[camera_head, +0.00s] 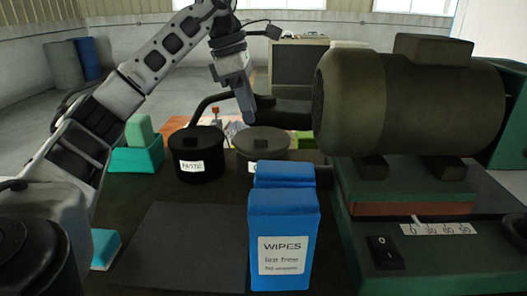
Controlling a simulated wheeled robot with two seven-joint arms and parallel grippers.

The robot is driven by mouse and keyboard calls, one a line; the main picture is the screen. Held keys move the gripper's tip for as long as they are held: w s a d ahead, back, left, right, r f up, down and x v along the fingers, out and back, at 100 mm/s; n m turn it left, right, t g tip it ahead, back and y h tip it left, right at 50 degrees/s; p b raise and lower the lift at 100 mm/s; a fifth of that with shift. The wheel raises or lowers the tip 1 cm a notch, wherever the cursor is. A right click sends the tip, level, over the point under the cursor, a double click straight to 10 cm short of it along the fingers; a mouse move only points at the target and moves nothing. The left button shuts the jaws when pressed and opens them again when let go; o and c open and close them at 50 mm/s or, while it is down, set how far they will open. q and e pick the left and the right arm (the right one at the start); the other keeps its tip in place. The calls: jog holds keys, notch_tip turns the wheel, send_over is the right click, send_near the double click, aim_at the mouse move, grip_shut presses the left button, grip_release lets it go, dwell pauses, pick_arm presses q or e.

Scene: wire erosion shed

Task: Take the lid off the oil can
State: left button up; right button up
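A grey can (277,155) stands behind the blue wipes box, with a flat grey lid (277,137) on it. The lid has a small dark knob (260,143). The can's label is mostly hidden, so I cannot read it fully. A black can (183,165) with a lid and a white label, which seems to read "PASTE", stands to its left. My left gripper (249,118) points down over the left part of the grey lid, seemingly above the knob and apart from it. Its fingers overlap in this view, so their opening is unclear. My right gripper is not in view.
A blue wipes box (284,222) stands in front of the grey can. A large motor machine (410,105) on a green base fills the right. A teal tray (136,160) with a green block stands at the left. A dark mat (185,245) lies clear in front.

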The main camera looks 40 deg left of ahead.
aim_at(261, 138)
pick_arm(q)
jog(key=shift+d+x, duration=0.2)
jog(key=shift+x, duration=1.35)
jog(key=shift+d+x, duration=0.2)
jog(key=shift+x, duration=1.35)
jog(key=shift+r, duration=0.1)
grip_shut()
